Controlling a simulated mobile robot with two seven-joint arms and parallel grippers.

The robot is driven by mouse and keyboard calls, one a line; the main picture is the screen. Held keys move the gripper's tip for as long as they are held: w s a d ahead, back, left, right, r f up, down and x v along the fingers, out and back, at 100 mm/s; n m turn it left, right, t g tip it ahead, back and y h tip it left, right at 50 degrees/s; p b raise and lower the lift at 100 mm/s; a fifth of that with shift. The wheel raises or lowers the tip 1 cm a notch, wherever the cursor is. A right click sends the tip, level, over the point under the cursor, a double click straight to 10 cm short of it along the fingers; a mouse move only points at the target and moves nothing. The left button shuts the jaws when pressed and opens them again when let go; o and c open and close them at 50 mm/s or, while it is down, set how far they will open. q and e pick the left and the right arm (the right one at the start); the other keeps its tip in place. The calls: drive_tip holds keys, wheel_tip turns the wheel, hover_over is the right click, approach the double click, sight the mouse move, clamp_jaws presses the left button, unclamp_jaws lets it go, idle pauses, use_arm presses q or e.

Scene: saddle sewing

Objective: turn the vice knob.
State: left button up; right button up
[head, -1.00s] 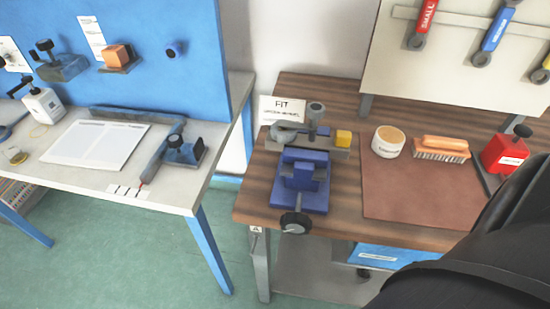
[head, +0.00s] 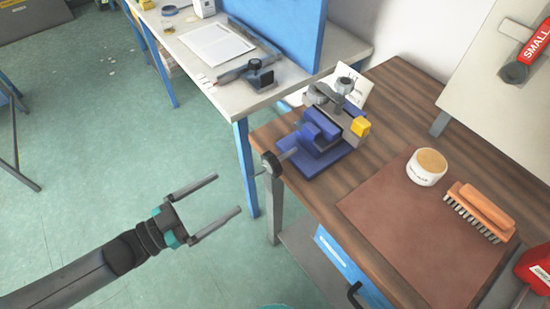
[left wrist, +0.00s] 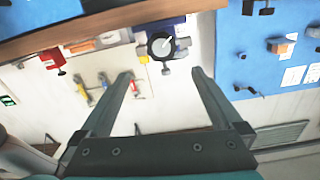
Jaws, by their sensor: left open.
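The blue vice (head: 318,142) sits at the left front corner of the wooden bench in the head view. Its round dark knob (head: 271,164) sticks out past the bench edge on a shaft. My left gripper (head: 228,194) is open and empty over the floor, to the left of and apart from the knob, its fingers pointing toward the bench. In the left wrist view the scene is upside down; the knob (left wrist: 161,46) shows beyond and between my open left fingers (left wrist: 160,76). My right gripper is in neither view.
The wooden bench (head: 395,88) holds a brown mat (head: 390,220), a white tub (head: 427,168), a brush (head: 482,208) and a yellow block (head: 361,127). A white table (head: 275,95) with a blue panel stands behind left. Open floor surrounds my left arm.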

sight(268, 165)
use_arm(q)
drive_tip(key=x, duration=1.4)
drive_tip(key=shift+w+d+f, duration=0.1)
drive_tip(key=shift+w+d, duration=0.15)
drive_tip(key=shift+w, duration=0.1)
drive_tip(key=c, duration=1.3)
drive_tip(key=shift+o, duration=0.2)
